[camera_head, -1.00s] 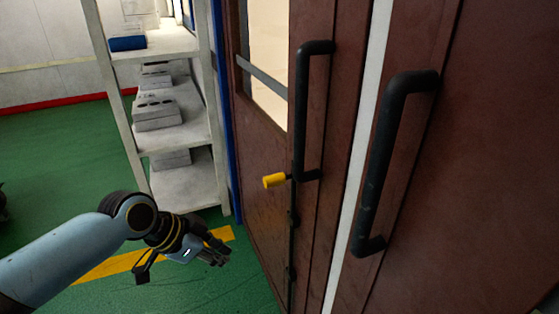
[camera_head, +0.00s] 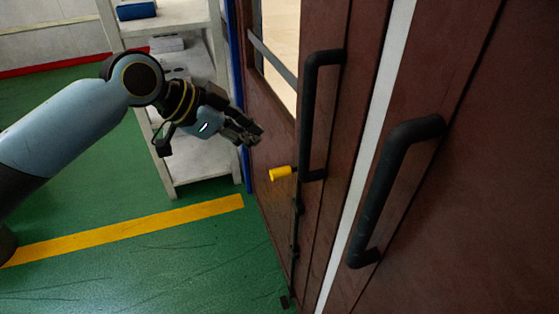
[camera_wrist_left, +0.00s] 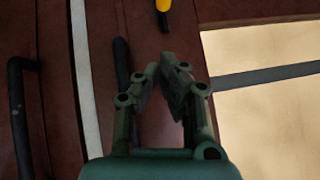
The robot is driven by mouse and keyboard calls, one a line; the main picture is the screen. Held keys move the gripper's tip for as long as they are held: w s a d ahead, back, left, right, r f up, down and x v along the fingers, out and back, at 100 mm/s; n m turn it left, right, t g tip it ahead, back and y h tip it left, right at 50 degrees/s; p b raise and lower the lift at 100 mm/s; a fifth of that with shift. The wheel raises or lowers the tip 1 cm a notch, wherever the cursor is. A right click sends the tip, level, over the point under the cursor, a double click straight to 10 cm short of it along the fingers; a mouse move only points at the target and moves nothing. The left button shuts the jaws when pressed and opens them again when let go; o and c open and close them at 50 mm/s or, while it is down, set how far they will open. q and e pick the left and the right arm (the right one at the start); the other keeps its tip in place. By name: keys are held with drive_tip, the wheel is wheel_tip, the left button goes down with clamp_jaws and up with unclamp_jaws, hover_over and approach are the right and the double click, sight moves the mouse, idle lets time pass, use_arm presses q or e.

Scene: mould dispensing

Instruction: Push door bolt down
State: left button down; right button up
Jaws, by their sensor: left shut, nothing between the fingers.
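The door bolt has a yellow knob (camera_head: 281,173), which sticks out from the brown door (camera_head: 268,135) beside the lower end of a black handle. A dark rod (camera_head: 294,235) runs down the door below it. The knob also shows at the top edge of the left wrist view (camera_wrist_left: 163,5), partly cut off. My left gripper (camera_head: 257,138) is above and to the left of the knob in the head view, apart from it. In the left wrist view its fingers (camera_wrist_left: 171,60) are shut and empty in front of the door. My right gripper is not in view.
Two black handles, one near (camera_head: 308,115) and one farther right (camera_head: 384,190), stand out from the doors. A pale shelf unit (camera_head: 205,160) with boxes stands behind my left arm. The green floor (camera_head: 130,260) with a yellow stripe (camera_head: 140,230) is clear.

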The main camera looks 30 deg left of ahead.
use_arm(q)
drive_tip(key=shift+s+a+f+x, duration=0.2)
drive_tip(key=shift+a+f+x, duration=0.1)
drive_tip(key=shift+x, duration=1.8)
drive_tip(key=shift+s+a+f+x, duration=0.15)
drive_tip(key=shift+a+f+x, duration=0.15)
drive_tip(key=shift+x, duration=1.75)
drive_tip(key=shift+s+a+f+x, duration=0.25)
drive_tip(key=shift+f+x, duration=0.1)
drive_tip(key=shift+x, duration=1.75)
drive_tip(key=shift+f, duration=0.1)
wheel_tip(320, 180, down, 4)
drive_tip(key=b, duration=0.3)
drive_tip(key=shift+s+f, duration=0.1)
drive_tip(key=shift+f, duration=0.15)
